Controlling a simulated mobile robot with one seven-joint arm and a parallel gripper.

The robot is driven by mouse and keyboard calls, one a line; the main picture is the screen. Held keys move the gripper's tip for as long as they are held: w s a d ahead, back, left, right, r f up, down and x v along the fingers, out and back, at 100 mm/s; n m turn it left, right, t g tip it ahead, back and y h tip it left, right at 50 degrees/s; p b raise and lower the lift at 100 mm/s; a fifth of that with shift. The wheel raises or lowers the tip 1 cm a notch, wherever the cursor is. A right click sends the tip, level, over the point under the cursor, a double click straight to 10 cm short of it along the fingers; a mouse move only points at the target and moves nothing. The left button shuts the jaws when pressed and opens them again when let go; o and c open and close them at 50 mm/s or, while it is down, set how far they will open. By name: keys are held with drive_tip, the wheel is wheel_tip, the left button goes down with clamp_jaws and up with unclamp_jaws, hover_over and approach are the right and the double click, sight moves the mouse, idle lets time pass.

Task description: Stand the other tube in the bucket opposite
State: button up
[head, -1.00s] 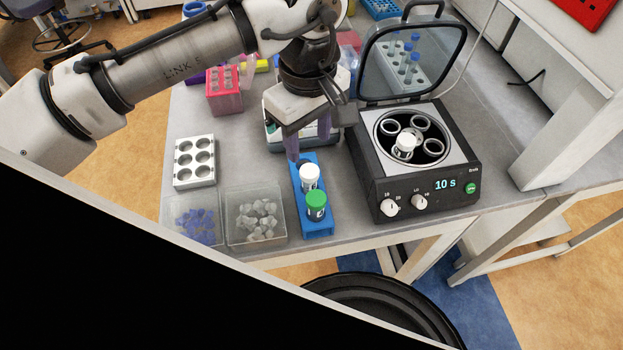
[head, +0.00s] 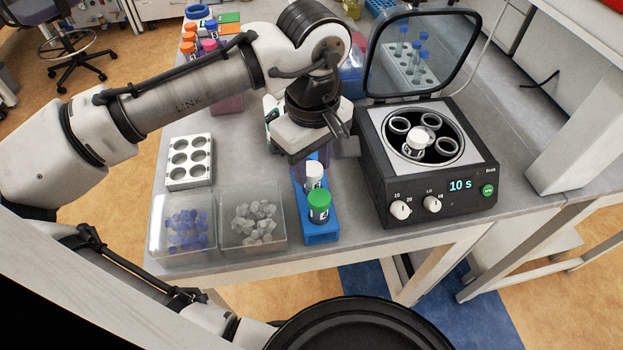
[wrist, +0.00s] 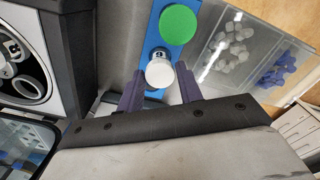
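A tube with a white cap (head: 314,172) and a tube with a green cap (head: 319,205) stand upright in the blue rack (head: 321,239). My gripper (head: 312,160) is just behind the white-capped tube. In the wrist view its two purple fingers (wrist: 159,88) are apart, with the white cap (wrist: 160,72) in line with the gap between them; I cannot tell if they touch it. The centrifuge (head: 380,185) has its lid (head: 425,55) raised. Another white-capped tube (head: 421,136) stands in its front-left bucket. The back-right bucket (head: 430,121) opposite looks empty.
Left of the blue rack are a clear bin of grey caps (head: 253,222), a clear bin of blue caps (head: 187,230) and an empty white rack (head: 189,163). A rack of blue-capped tubes (head: 411,70) shows through the lid. The centrifuge display reads 10 s.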

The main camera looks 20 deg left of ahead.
drive_tip(key=c, duration=0.4)
drive_tip(key=shift+o, duration=0.2)
drive_tip(key=shift+r, duration=0.15)
wheel_tip(320, 180, up, 7)
drive_tip(key=p, duration=0.7)
drive_tip(key=shift+r, duration=0.15)
